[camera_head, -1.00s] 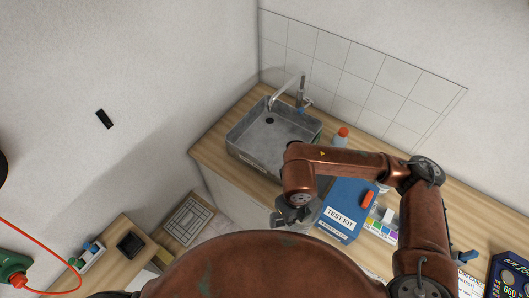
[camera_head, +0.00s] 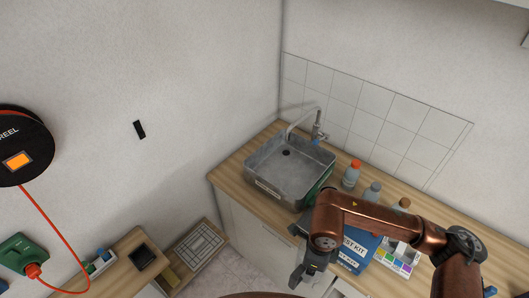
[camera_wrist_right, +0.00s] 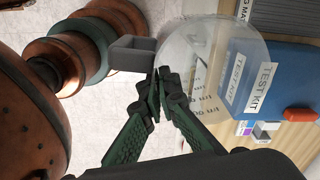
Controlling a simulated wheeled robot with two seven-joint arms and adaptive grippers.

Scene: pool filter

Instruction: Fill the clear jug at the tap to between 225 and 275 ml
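The tap (camera_head: 316,130) stands at the back of the grey metal sink (camera_head: 262,184). The clear jug (camera_wrist_right: 205,75), with printed ml marks, shows in the right wrist view. My right gripper (camera_wrist_right: 158,85) has its fingers together at the jug's edge, seemingly on its dark grey handle (camera_wrist_right: 130,54). The water level in the jug is not readable. In the head view my right gripper (camera_head: 308,277) is in front of the counter, to the right of and nearer than the sink; the jug is not distinguishable there. My left gripper is out of view.
A blue test kit (camera_head: 355,250) lies on the wooden counter beside my right forearm, with a colour chart (camera_head: 398,258) to its right. Bottles, one with an orange cap (camera_head: 352,174), stand right of the sink.

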